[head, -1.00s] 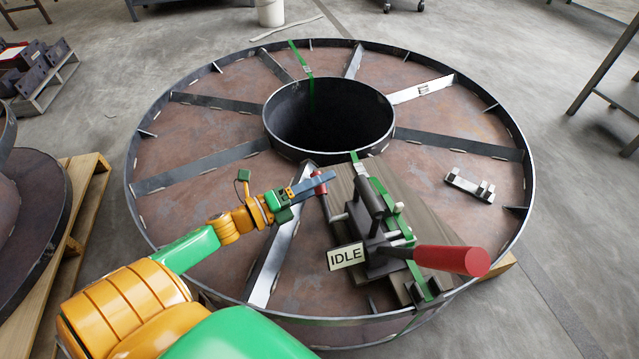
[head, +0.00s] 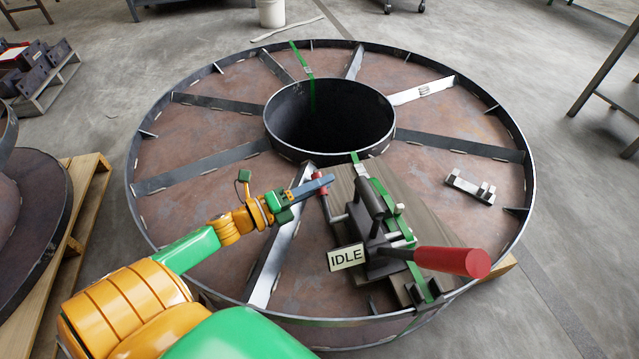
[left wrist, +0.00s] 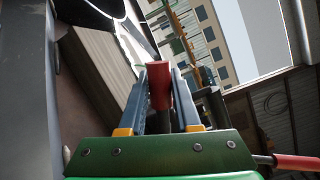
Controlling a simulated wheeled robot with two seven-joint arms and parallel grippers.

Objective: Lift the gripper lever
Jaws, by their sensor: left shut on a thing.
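A small red-tipped lever (head: 323,190) stands at the left side of a dark clamp fixture (head: 372,220) on a wooden board. My left gripper (head: 325,182) is shut on the lever's red grip, and its fingers hide part of it in the head view. In the left wrist view the red grip (left wrist: 159,86) lies between the two blue-grey fingers. A larger lever with a thick red handle (head: 452,262) points right from the fixture, apart from my gripper. An "IDLE" sign (head: 346,257) is on the fixture's front. My right gripper is not in view.
The fixture's wooden board (head: 405,195) lies across a large round steel reel (head: 210,200) with radial ribs and an open hub (head: 325,120). A small metal bracket (head: 470,186) lies on the reel's right. A wooden pallet (head: 85,215) stands at left.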

